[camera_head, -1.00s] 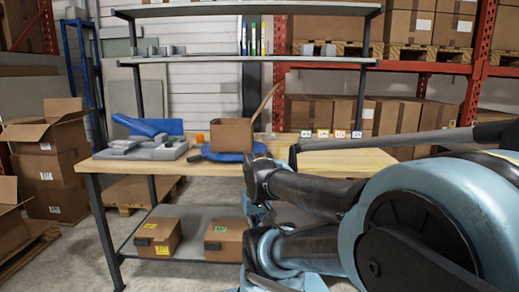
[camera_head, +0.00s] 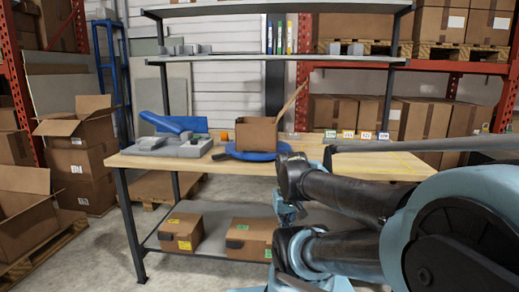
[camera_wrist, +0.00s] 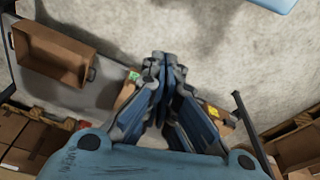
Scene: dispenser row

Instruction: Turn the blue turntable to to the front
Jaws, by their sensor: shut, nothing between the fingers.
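The blue turntable (camera_head: 250,157) lies flat on the wooden workbench in the head view, near the bench's middle. A brown carton (camera_head: 257,135) stands on it, with one long flap slanting up to the right. In the head view my gripper (camera_head: 287,215) is low in front of the bench, partly hidden by my arm, apart from the turntable.
The workbench (camera_head: 355,166) has a grey fixture (camera_head: 185,148) with a blue part left of the turntable. Small labelled bins (camera_head: 348,134) line its back right. Two cartons (camera_head: 182,232) (camera_head: 248,238) sit on the lower shelf. Open boxes (camera_head: 82,130) are stacked at the left.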

